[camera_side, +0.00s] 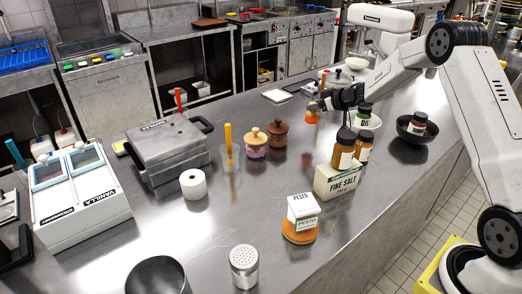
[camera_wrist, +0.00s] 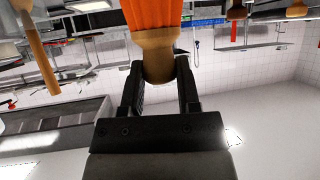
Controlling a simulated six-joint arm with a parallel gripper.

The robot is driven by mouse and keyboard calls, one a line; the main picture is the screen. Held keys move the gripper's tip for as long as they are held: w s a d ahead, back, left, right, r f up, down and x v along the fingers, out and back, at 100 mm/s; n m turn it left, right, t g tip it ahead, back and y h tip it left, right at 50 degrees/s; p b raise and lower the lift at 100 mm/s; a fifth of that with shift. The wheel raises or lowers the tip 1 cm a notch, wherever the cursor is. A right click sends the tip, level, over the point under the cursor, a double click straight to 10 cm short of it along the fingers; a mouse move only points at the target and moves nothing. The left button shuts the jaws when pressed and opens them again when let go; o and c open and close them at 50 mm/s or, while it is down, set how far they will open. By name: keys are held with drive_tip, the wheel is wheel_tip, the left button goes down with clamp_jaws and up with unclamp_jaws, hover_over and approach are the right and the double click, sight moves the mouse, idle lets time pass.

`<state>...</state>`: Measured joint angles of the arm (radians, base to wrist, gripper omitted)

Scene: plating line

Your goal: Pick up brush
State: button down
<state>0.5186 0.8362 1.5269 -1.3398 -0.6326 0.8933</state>
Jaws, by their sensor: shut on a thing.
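The brush (camera_wrist: 155,16) has orange bristles and a pale wooden end (camera_wrist: 158,60). In the wrist view it lies between the two black fingers of my gripper (camera_wrist: 160,80), which is shut on its wooden part. In the side view my gripper (camera_side: 322,103) is above the far right of the steel counter, with the brush's orange part (camera_side: 312,116) just below it. The wooden part is mostly hidden there. I cannot tell whether the brush touches the counter.
A fine salt box (camera_side: 337,182) with jars (camera_side: 343,150) stands to the front. A dark bowl (camera_side: 408,135) holding a jar is at the right. Lidded pots (camera_side: 278,133) and a clear cup (camera_side: 229,158) stand left.

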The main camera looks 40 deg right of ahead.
drive_tip(key=s+a+r, duration=0.3)
drive_tip(key=s+r, duration=0.2)
drive_tip(key=s, duration=0.4)
drive_tip(key=shift+s+r, duration=0.25)
drive_tip(key=shift+s, duration=0.1)
idle(0.4)
